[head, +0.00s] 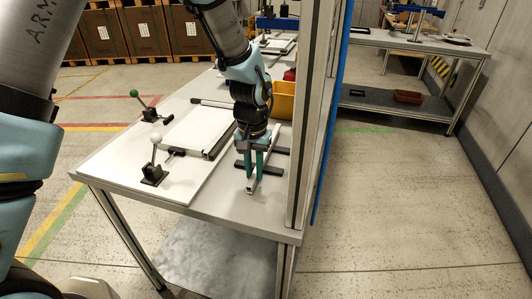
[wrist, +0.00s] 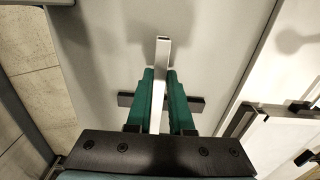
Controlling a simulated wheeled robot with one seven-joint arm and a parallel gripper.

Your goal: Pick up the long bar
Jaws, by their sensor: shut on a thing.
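The long bar (wrist: 160,70) is a slim, pale metal bar with a hollow square end. In the wrist view it runs lengthwise between the green fingers of my gripper (wrist: 161,88), which is shut on it. In the head view my gripper (head: 256,178) points down at the near right part of the table, and the pale bar (head: 273,133) shows behind and between the fingers. A dark crosspiece (wrist: 126,99) lies across beneath the bar in the wrist view. I cannot tell whether the bar touches what is under it. Its rear part is hidden by my gripper.
The table (head: 225,203) carries a white board (head: 197,130), a white-knobbed lever (head: 154,165) and a green-knobbed lever (head: 148,110) to the left. A yellow bin (head: 284,100) stands behind my gripper. An upright metal post (head: 305,120) rises close on the right.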

